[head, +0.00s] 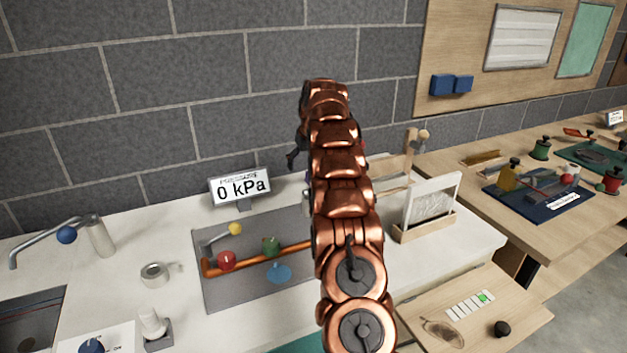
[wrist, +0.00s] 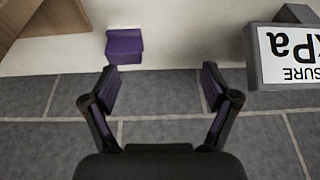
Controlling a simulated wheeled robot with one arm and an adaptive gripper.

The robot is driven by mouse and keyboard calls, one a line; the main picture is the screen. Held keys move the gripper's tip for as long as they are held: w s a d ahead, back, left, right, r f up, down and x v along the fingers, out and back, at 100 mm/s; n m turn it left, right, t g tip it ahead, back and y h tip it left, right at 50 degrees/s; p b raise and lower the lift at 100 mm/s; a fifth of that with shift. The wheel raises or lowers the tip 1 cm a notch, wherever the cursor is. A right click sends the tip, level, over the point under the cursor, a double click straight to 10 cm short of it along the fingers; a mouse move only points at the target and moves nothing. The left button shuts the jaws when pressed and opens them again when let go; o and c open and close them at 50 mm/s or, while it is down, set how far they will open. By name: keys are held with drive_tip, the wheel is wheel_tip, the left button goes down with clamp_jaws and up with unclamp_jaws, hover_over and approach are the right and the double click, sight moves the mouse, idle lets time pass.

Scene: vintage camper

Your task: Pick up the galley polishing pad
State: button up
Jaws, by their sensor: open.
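A small purple block (wrist: 124,47) sits on the white counter close to the grey wall in the wrist view; it looks like the polishing pad, though no label shows. My gripper (wrist: 159,88) is open and empty, its two dark fingers spread wide. The block lies ahead of the fingertips and to the left, not between them. In the head view my copper arm covers the middle of the picture and hides most of my gripper (head: 297,158) and the block.
A pressure display (head: 240,187) reading 0 kPa stands on the counter; it is right of my gripper in the wrist view (wrist: 290,55). A grey board (head: 225,290) with an orange pipe and valves lies in front. A wooden rack (head: 425,230) stands right of my arm.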

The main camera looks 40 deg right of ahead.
drive_tip(key=d+f, duration=0.1)
drive_tip(key=d, duration=0.3)
drive_tip(key=d+f, duration=0.1)
drive_tip(key=d, duration=0.1)
drive_tip(key=shift+s+f, duration=0.2)
drive_tip(key=shift+f, duration=0.1)
drive_tip(key=shift+p+x, duration=0.35)
drive_tip(key=shift+x, duration=0.75)
drive_tip(key=shift+w+d+f+p, duration=0.2)
drive_tip(key=shift+w+f+p, duration=0.55)
drive_tip(key=shift+f, duration=0.25)
drive_tip(key=shift+p+x, duration=0.55)
drive_tip(key=shift+x, duration=1)
drive_tip(key=shift+w+r, duration=0.1)
drive_tip(key=c, duration=1.3)
